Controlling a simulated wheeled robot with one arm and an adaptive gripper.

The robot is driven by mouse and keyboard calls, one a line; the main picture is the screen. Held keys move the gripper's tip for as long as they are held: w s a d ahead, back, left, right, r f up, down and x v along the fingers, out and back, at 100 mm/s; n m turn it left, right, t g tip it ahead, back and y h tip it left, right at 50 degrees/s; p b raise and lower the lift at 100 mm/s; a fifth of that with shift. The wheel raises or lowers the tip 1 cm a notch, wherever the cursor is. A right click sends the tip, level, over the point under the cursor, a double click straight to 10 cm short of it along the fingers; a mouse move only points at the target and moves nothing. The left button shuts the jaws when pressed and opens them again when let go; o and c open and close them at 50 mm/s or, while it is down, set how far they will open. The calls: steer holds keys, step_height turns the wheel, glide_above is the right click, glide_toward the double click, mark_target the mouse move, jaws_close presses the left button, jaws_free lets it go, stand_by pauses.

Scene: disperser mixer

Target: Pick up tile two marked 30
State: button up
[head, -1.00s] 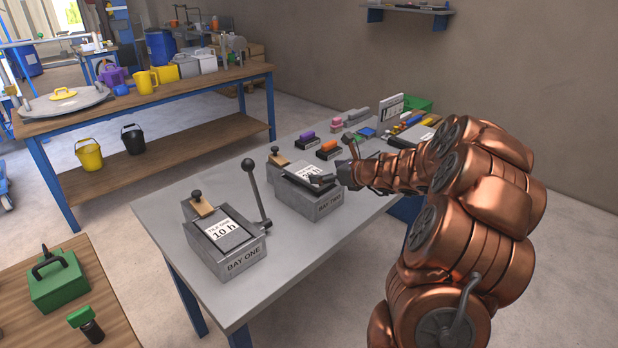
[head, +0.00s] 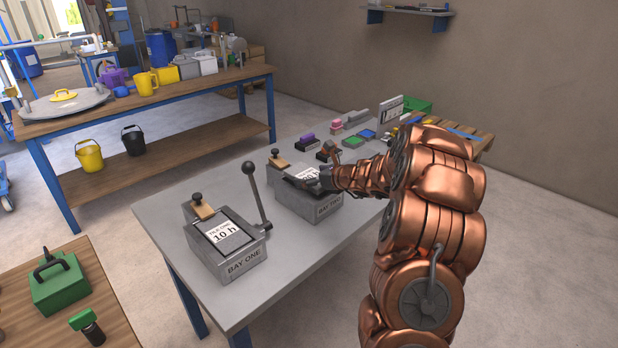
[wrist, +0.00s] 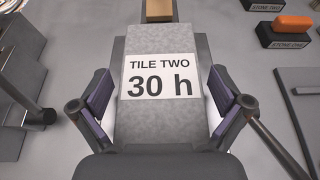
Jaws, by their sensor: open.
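Tile two (wrist: 161,50), a grey slab with a white label reading "TILE TWO 30 h", lies in the bay two block (head: 322,208). In the wrist view my gripper (wrist: 160,98) is open, with one purple-padded finger on each side of the tile. The pads stand close beside the tile's long edges, and the tile is not clamped. In the head view my gripper (head: 318,182) is over bay two and partly hides the tile (head: 304,174).
Bay one (head: 243,262) holds tile one (head: 222,232), with an upright lever (head: 258,196) on its right side. Stone one, with an orange top (wrist: 292,22), stands at the upper right of the wrist view. A purple-topped block (head: 307,139) stands behind bay two.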

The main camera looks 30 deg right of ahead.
steer(key=shift+c, duration=0.2)
steer(key=c, duration=1.4)
steer(key=shift+r, duration=0.1)
steer(key=shift+c, duration=0.2)
